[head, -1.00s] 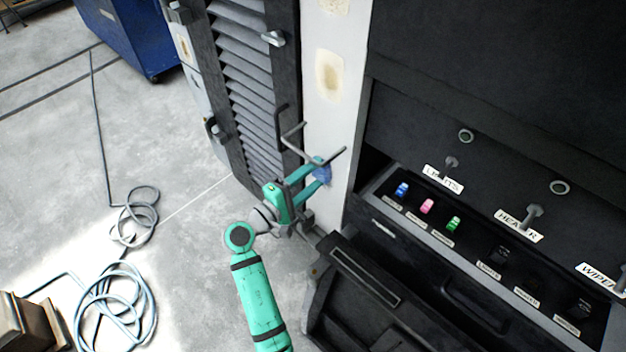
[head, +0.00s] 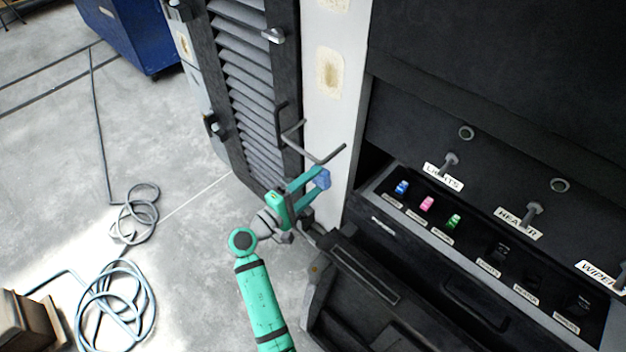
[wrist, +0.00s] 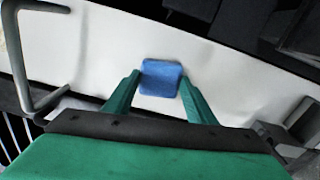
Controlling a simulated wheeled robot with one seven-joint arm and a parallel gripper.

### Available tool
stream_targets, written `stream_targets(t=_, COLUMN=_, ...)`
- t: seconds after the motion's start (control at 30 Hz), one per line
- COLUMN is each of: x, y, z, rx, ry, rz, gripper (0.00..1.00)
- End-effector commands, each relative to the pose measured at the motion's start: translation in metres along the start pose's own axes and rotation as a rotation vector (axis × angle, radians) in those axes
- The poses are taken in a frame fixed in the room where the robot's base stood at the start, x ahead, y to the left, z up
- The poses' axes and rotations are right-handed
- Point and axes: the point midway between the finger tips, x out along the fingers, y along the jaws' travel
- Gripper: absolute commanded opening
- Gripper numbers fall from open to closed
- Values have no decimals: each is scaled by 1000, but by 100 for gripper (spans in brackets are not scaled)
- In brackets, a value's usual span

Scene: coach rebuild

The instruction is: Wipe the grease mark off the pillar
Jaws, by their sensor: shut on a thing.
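The white pillar (head: 318,120) stands between the louvred panel and the black console. No mark shows there. I cannot tell whether the pad touches the pillar.
A bent grey handle (head: 325,158) juts out just above my gripper; one also shows at left in the wrist view (wrist: 22,75). The louvred panel (head: 250,90) is left, the switch console (head: 480,240) right. Coiled cable (head: 115,305) lies on the open floor.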

Motion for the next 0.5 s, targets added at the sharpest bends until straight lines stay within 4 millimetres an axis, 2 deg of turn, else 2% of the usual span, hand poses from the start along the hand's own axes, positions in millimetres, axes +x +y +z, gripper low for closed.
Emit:
stream_targets(t=0.23, x=-1, y=-20, z=-3, rx=-3, ry=0, rz=-1, gripper=26)
stream_targets(t=0.5, x=-2, y=-28, z=-4, rx=-1, ry=1, rz=0, gripper=26)
